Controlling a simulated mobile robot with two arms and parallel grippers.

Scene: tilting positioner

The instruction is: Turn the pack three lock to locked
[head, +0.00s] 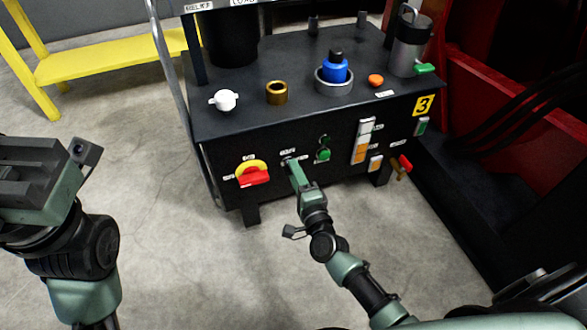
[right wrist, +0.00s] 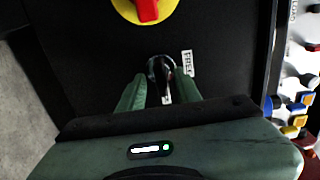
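The pack three lock (right wrist: 160,74) is a small silvery round fitting on the black front panel of the cabinet. In the right wrist view a thin part runs down from it between my fingers, and a white label reading "FREE" (right wrist: 187,63) is beside it. My right gripper (right wrist: 160,86) has its two green fingers apart, one on each side of the lock; I cannot tell if they touch it. In the head view the right gripper (head: 292,166) reaches the panel and mostly hides the lock. My left gripper (head: 38,180) is at the left edge, away from the cabinet, its fingers not clear.
A red-and-yellow rotary switch (head: 253,174) is left of the lock, and a green button (head: 323,155) is right of it. Farther right are an indicator column (head: 361,140) and a red-handled valve (head: 404,163). A yellow bench (head: 110,66) stands behind left. Floor in front is clear.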

